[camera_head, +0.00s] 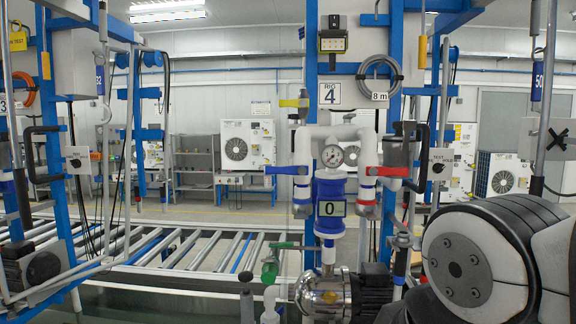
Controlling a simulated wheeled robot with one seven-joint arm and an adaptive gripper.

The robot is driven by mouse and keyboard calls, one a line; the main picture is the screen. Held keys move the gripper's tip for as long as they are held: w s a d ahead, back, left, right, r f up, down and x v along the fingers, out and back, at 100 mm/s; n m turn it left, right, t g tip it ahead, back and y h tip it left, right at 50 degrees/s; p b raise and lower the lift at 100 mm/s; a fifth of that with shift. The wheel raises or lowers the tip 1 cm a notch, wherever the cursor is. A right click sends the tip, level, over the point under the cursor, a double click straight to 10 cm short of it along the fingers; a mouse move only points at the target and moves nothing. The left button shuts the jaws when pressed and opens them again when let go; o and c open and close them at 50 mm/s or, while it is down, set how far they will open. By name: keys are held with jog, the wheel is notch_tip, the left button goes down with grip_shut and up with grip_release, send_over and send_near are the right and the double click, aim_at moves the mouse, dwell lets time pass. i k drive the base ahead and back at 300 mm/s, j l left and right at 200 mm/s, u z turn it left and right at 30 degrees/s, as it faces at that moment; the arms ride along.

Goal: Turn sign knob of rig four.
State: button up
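The knob's exact pointing is too small to tell. My gripper is not in view. A thick black and white link of my arm fills the lower right, below and right of the plate and apart from it in the picture.
Rig four has a gauge (332,155), a blue meter showing 0 (331,208), a red lever (387,171), a blue lever (286,170) and a black bracket handle (411,150) close left of the plate. A roller conveyor (190,248) lies behind left. A similar knob plate (76,160) hangs at left.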

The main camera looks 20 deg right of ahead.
aim_at(437, 167)
jog(key=z, duration=1.1)
